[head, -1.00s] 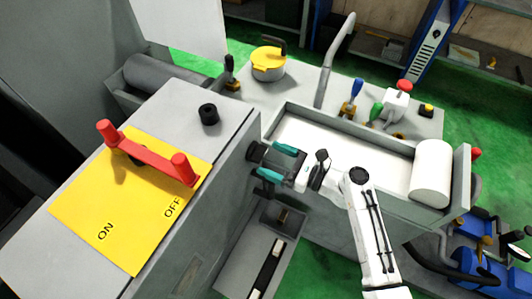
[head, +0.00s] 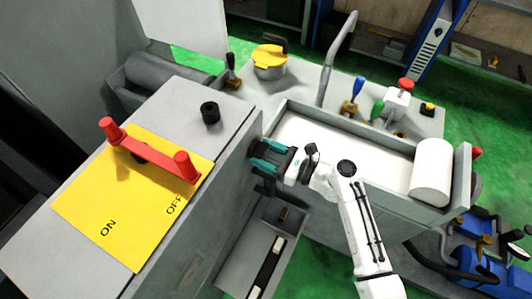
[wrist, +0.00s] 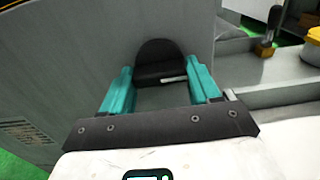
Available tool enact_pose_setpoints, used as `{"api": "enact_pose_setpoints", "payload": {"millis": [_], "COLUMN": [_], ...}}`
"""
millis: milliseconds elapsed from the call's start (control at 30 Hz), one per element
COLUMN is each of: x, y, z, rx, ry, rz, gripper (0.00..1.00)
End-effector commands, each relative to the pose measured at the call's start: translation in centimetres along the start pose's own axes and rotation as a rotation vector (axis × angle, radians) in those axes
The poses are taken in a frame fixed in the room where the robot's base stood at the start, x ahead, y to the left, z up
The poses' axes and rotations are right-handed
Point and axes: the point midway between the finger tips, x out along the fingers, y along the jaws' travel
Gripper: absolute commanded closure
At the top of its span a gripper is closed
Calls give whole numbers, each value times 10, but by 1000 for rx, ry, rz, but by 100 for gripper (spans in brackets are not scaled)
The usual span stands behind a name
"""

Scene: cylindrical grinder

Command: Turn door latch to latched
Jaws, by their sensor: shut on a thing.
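The door latch (wrist: 158,58) is a dark, round-topped piece on a grey upright panel (wrist: 75,60), with a small pale bar at its lower edge. My gripper (wrist: 160,80) has its teal fingers on either side of the latch's lower part and is shut on it. In the head view, my gripper (head: 262,153) reaches left against the side of the grey cabinet. There the gripper and the cabinet's edge mostly hide the latch, and I cannot read its angle.
A yellow ON/OFF plate (head: 120,215) with a red handle (head: 150,153) and a black knob (head: 210,112) sits on the cabinet top. A white-floored trough (head: 340,150) with a white roll (head: 432,172) lies right. A grey tray (head: 255,255) is below.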

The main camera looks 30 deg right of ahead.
Motion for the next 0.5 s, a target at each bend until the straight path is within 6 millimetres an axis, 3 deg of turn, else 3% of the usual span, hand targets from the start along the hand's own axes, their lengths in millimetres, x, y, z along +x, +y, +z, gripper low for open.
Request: {"api": "enact_pose_setpoints", "payload": {"millis": [167, 500], "x": [0, 0], "y": [0, 0], "z": [0, -1], "rx": [0, -51], "ry": [0, 0], "rz": [0, 0], "gripper": [69, 69]}}
